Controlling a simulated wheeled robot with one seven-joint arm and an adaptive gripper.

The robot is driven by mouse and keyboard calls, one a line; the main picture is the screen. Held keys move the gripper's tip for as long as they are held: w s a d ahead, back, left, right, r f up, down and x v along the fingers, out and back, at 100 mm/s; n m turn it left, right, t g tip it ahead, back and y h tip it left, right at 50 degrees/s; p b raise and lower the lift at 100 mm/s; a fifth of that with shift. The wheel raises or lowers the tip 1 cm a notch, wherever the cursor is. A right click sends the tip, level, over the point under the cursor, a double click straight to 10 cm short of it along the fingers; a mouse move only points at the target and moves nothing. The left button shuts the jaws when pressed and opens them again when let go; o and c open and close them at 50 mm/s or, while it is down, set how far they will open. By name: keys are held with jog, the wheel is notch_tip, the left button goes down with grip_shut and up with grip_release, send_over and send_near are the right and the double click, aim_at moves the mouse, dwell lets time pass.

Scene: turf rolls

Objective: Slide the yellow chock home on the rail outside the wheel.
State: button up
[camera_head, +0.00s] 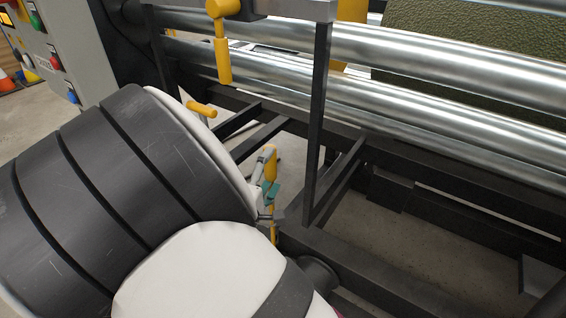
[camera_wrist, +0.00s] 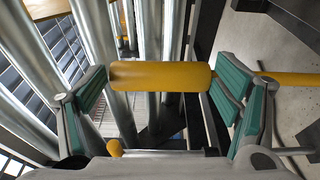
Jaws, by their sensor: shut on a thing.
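I see no wheel or wedge-shaped chock that I can pick out for sure. In the wrist view a thick yellow cylinder (camera_wrist: 160,76) lies across the picture between the teal pads of my gripper (camera_wrist: 163,85). A thinner yellow rod (camera_wrist: 295,78) shows past the right finger, in line with the cylinder. In the head view my gripper (camera_head: 268,192) is at the upright yellow bar (camera_head: 271,158), low beside the dark frame. My arm hides most of the gripper there. The jaws are shut on the yellow cylinder.
Shiny steel rollers (camera_head: 430,60) run across the machine, with a green turf roll (camera_head: 470,45) behind. A dark upright post (camera_head: 318,120) stands just right of my gripper. Another yellow handle (camera_head: 222,50) hangs above. A grey control box (camera_head: 75,50) is at upper left.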

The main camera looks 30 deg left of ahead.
jog(key=shift+d+r, duration=0.1)
jog(key=shift+r, duration=0.05)
jog(key=o, duration=1.9)
jog(key=shift+s+f, duration=0.1)
jog(key=shift+f, duration=0.1)
jog(key=s, duration=0.4)
jog(key=s+d, duration=0.1)
jog(key=s, duration=0.2)
jog(key=shift+s+d+r, duration=0.1)
